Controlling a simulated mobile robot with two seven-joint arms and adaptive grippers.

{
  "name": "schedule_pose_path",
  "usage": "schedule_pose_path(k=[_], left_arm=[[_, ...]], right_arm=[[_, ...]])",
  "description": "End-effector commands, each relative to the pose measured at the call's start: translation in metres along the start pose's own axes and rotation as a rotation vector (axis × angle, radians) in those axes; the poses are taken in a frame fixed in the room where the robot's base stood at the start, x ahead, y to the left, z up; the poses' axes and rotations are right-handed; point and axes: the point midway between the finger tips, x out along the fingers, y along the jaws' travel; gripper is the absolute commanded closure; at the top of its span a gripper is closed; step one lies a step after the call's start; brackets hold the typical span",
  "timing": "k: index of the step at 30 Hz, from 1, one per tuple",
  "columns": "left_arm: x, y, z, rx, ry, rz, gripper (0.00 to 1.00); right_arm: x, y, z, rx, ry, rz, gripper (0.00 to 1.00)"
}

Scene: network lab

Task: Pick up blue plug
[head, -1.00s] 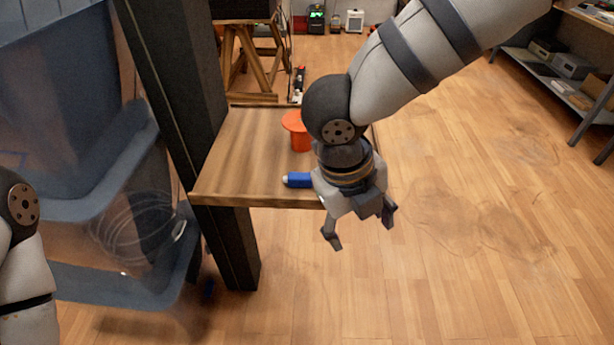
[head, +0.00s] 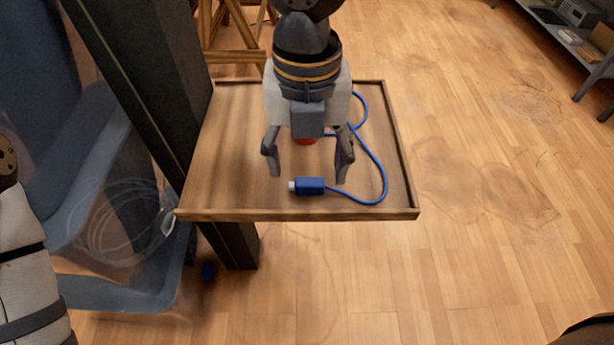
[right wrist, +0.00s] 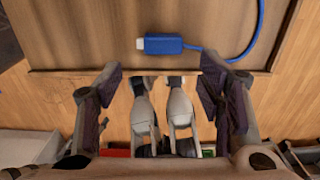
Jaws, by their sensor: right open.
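The blue plug (head: 309,186) lies on the wooden tray (head: 230,214), near its front edge, with its pale tip pointing left. Its blue cable (head: 379,176) curves off to the right and back. My right gripper (head: 308,174) is open and empty above the tray, its fingers pointing down just behind the plug. In the right wrist view the plug (right wrist: 164,43) lies beyond the open fingers (right wrist: 160,82), apart from them. My left gripper is out of view; only part of my left arm shows at the left edge.
A dark post (head: 150,80) stands at the tray's left side, beside a blue bin (head: 115,265). A shelf (head: 560,35) stands far right. The floor right of the tray is clear.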

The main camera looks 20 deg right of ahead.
Motion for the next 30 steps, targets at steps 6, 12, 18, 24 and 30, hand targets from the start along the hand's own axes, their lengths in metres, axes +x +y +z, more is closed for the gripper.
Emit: schedule_pose_path(k=[6, 12, 18, 24, 30], left_arm=[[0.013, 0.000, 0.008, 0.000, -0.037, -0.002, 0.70], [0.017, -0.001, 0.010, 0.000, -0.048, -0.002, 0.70], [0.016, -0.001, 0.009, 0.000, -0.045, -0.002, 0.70], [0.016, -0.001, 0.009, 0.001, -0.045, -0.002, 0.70], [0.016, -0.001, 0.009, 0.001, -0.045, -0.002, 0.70]], right_arm=[[0.040, -0.005, 0.009, 0.001, 0.006, -0.003, 0.38], [0.056, -0.004, 0.009, -0.001, -0.002, 0.001, 0.38], [0.054, -0.004, 0.009, 0.000, -0.004, 0.003, 0.47], [0.054, -0.004, 0.009, 0.000, -0.004, 0.003, 0.82], [0.054, -0.004, 0.009, 0.000, -0.003, 0.003, 0.82]])
